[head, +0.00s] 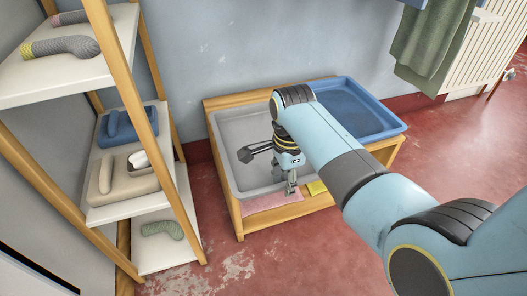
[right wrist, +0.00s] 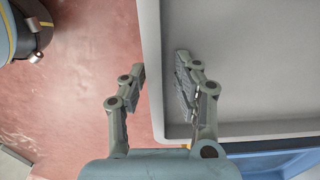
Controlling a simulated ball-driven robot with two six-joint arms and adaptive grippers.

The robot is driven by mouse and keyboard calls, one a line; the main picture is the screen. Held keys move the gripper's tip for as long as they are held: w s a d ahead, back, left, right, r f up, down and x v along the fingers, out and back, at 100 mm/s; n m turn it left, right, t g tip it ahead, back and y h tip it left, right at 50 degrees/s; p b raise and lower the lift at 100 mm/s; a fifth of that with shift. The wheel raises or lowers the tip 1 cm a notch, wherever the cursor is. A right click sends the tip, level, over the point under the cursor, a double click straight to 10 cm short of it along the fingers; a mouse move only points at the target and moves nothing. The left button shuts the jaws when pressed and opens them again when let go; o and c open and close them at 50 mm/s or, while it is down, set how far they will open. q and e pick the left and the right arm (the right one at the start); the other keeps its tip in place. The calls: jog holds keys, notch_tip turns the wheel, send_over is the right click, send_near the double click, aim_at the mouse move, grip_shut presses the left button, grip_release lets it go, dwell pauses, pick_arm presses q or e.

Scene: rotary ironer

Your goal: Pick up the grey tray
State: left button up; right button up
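The grey tray (head: 236,132) sits on a low wooden stand against the wall, left of a blue tray. My right gripper (head: 275,170) is over the tray's front part, with its fingers apart and nothing held between them. In the right wrist view my right gripper (right wrist: 160,72) has one finger on each side of the grey tray's wall (right wrist: 153,60): one over the red floor, one over the tray's inside. Whether either finger touches the wall I cannot tell. My right arm hides part of the tray. My left gripper is not in view.
The blue tray (head: 350,108) is close beside the grey one on the wooden stand (head: 282,216). A pink cloth (head: 272,201) and a yellow item (head: 316,187) lie at the stand's front. A shelf (head: 165,243) stands at left. A green towel (head: 430,45) hangs at right.

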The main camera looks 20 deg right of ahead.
jog(key=shift+f, duration=0.2)
grip_shut()
dwell(0.4)
